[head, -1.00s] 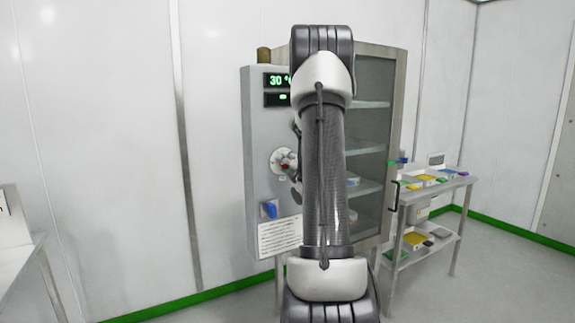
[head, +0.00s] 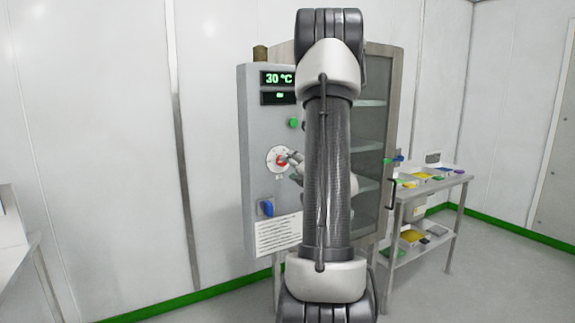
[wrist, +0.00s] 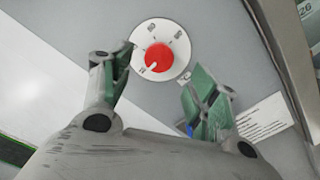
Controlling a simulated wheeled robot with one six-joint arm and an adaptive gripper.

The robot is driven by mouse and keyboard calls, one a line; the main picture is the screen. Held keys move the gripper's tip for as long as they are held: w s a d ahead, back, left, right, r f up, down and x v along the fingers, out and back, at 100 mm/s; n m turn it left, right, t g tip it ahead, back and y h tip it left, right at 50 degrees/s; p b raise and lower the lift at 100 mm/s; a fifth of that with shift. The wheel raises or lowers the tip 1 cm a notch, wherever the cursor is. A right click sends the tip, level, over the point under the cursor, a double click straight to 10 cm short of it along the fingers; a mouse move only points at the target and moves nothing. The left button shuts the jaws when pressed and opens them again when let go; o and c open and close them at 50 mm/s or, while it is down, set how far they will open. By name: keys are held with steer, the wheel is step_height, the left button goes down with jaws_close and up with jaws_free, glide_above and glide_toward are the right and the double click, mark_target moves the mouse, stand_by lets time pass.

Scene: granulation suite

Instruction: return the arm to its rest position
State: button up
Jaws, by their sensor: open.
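My arm stands upright in the middle of the head view, its links in front of a grey cabinet (head: 256,222). My gripper (wrist: 160,66) is open and empty in the wrist view, its two green-padded fingers spread on either side of a red knob. The red knob (wrist: 159,58) sits on a round white dial plate (wrist: 182,68) with marks around it. The fingers look apart from the knob. In the head view the knob (head: 281,160) shows just left of the gripper fingers; most of the hand is hidden behind my arm.
The cabinet's display (head: 279,78) reads 30 °C. A green button (head: 293,123), a blue switch (head: 266,207) and a paper label (head: 277,236) are on its panel. The glass door (head: 371,140) is behind my arm. A trolley (head: 428,187) with coloured items stands right.

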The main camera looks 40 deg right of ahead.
steer(key=shift+s+a, duration=0.15)
steer(key=shift+s, duration=0.4)
steer(key=s+d+f+m+g+h, duration=0.1)
steer(key=s+d+f+m+g, duration=0.1)
steer(key=s+f+m+g, duration=0.35)
steer(key=s+d+f+m+g, duration=0.1)
steer(key=s+f+m+g, duration=0.2)
steer(key=f+m, duration=0.45)
steer(key=s+a+f+m+g, duration=0.1)
steer(key=s+a+m+g, duration=0.4)
steer(key=s, duration=0.1)
steer(key=s+a+r+m+y, duration=0.1)
steer(key=s+a+r, duration=0.2)
steer(key=a, duration=0.6)
steer(key=s+a+r+m+y, duration=0.1)
steer(key=s+a+r+y, duration=0.1)
steer(key=a+r, duration=0.4)
steer(key=s+a+r+y, duration=0.2)
steer(key=a+r, duration=0.3)
steer(key=a, duration=0.8)
steer(key=shift+s+a+m, duration=0.25)
steer(key=shift+s+m, duration=0.15)
steer(key=shift+s, duration=0.5)
